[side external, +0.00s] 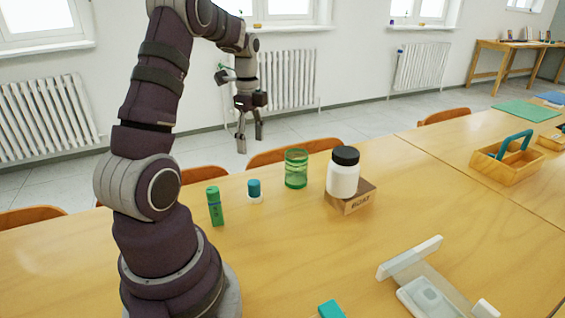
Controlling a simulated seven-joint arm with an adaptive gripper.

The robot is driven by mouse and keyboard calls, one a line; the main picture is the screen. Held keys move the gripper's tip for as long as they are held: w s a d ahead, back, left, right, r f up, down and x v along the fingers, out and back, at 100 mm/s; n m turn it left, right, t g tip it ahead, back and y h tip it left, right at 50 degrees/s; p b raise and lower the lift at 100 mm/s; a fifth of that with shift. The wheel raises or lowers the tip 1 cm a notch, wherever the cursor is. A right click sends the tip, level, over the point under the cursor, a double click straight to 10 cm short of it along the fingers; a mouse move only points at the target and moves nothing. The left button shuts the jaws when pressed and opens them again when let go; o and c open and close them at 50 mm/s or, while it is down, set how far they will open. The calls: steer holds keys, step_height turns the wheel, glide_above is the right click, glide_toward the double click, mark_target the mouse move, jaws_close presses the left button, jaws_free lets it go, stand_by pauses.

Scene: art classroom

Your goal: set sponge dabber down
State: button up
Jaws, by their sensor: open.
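My gripper (249,140) hangs with its fingers pointing down and apart, and nothing shows between them. It appears above the far side of the table, up and slightly left of a small white bottle with a teal top (254,190). That bottle stands upright on the table and looks like the sponge dabber, though its top is too small to tell for certain. The gripper does not touch it.
A white tray (415,297) and a teal block (330,310) lie in front. The table's middle (290,250) is clear.

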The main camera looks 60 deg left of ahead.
steer(key=w+d+r+n+t, duration=0.1)
steer(key=d+r+n+t, duration=0.2)
steer(key=d, duration=0.4)
steer(key=w+d+r+n, duration=0.1)
steer(key=d+r+n, duration=0.25)
steer(key=d, duration=0.35)
steer(key=s+d+n+t, duration=0.2)
steer(key=s+d+n, duration=0.2)
steer(key=d, duration=0.3)
steer(key=shift+s+d+r+t, duration=0.3)
steer(key=shift+s+d, duration=0.1)
steer(key=shift+s, duration=0.05)
